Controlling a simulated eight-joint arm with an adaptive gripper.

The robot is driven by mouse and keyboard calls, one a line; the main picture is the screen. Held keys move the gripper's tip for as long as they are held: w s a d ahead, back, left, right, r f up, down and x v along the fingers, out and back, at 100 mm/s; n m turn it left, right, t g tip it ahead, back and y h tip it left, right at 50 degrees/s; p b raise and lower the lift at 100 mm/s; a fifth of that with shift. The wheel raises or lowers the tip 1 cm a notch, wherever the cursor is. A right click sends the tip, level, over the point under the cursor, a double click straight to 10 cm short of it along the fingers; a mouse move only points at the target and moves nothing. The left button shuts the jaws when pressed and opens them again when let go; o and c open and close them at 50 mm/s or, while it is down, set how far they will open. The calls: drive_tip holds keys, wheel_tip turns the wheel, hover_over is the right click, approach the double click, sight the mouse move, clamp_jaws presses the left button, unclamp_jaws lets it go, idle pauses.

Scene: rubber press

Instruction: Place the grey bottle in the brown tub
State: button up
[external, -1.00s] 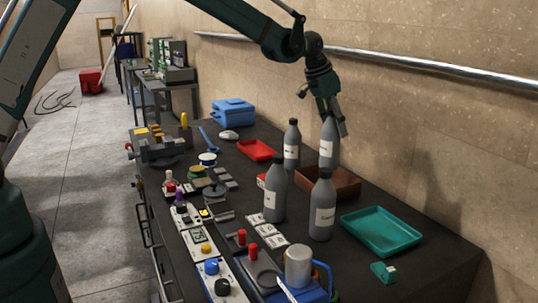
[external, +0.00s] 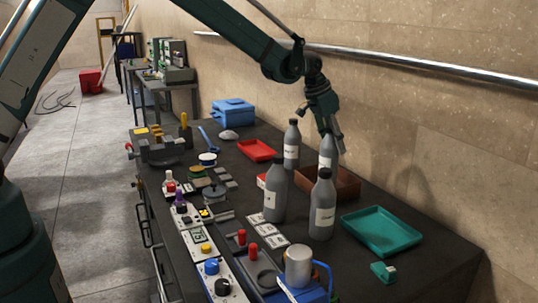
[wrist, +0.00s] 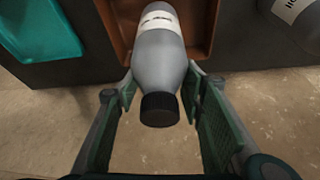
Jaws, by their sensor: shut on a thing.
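A grey bottle (external: 327,150) with a pale label and black cap is upright between the fingers of my gripper (external: 330,130). In the wrist view my gripper (wrist: 160,90) is shut on this bottle (wrist: 160,52) just below its cap. The brown tub (external: 346,184) lies on the bench under it, and the tub's brown wall (wrist: 203,25) shows around the bottle's lower part in the wrist view. The bottle's base is hidden in the external view by the bottles in front. I cannot tell whether it touches the tub floor.
Other grey bottles stand close by: one behind left (external: 291,146), one in front left (external: 273,192) and one in front (external: 322,207). A teal tray (external: 382,232) lies right of the tub, and a red tray (external: 257,150) lies left. The wall is close behind.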

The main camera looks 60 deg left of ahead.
sight(328, 127)
drive_tip(key=shift+f, duration=1.3)
drive_tip(key=o, duration=1.6)
drive_tip(key=shift+o, duration=0.2)
drive_tip(key=shift+v, duration=6.1)
